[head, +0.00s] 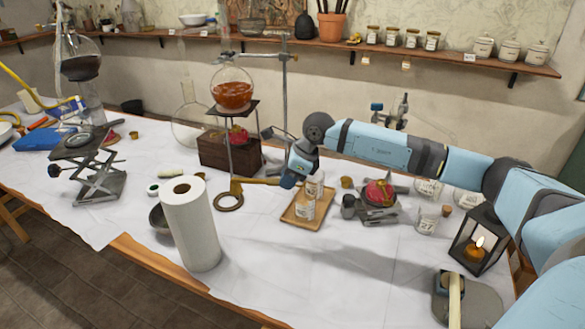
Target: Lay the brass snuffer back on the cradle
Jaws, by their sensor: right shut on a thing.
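My right gripper (288,181) hangs over the middle of the white-covered table, at the end of the blue arm from the right. It is shut on the brass snuffer (257,181), whose thin brass handle sticks out to the left. The snuffer's far end is beside a flat brown ring (229,202); I cannot tell whether they touch. The fingertips are small and partly hidden by the wrist. I cannot make out the cradle for certain. My left gripper is not in view.
A wooden tray (290,217) with jars lies just below the gripper. A tripod holds a flask of amber liquid (232,95) behind. A paper towel roll (191,225) stands front left. A lantern with a lit candle (477,241) is at right. The front middle cloth is clear.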

